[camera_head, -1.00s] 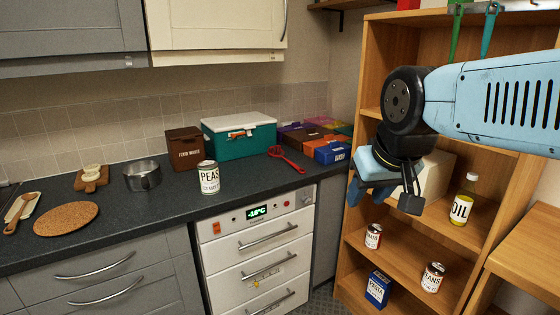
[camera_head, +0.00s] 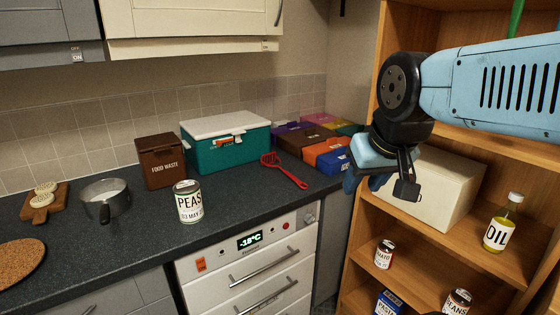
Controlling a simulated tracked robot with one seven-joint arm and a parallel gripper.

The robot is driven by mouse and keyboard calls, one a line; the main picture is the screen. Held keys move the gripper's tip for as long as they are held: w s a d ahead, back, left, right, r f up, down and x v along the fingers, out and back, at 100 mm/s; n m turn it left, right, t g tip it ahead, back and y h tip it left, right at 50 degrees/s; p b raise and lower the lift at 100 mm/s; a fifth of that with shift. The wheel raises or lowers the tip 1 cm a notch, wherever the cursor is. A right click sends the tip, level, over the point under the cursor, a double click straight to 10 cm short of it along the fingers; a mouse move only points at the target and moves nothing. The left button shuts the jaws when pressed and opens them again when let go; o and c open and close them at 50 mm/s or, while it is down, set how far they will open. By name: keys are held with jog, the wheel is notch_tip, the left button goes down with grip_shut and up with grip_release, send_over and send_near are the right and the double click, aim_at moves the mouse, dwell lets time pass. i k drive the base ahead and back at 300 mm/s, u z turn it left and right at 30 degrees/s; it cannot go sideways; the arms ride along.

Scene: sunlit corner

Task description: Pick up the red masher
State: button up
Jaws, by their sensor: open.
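The red masher (camera_head: 284,171) lies flat on the dark worktop (camera_head: 236,208). Its looped head points back left and its handle points to the front right, near the worktop's right end. My gripper (camera_head: 378,192) hangs at the right, in front of the shelf unit, well to the right of the masher and apart from it. It is open, and I see nothing between its fingers. The fingers are partly hidden by the wrist.
A teal box with a white lid (camera_head: 226,146) stands behind the masher, and coloured boxes (camera_head: 325,146) are close behind its handle. A peas can (camera_head: 188,201) stands to its left. The wooden shelf unit (camera_head: 376,222) borders the right. An overhead cupboard (camera_head: 190,18) hangs above.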

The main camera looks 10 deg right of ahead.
aim_at(296, 181)
jog(key=u, duration=0.05)
jog(key=i, duration=0.95)
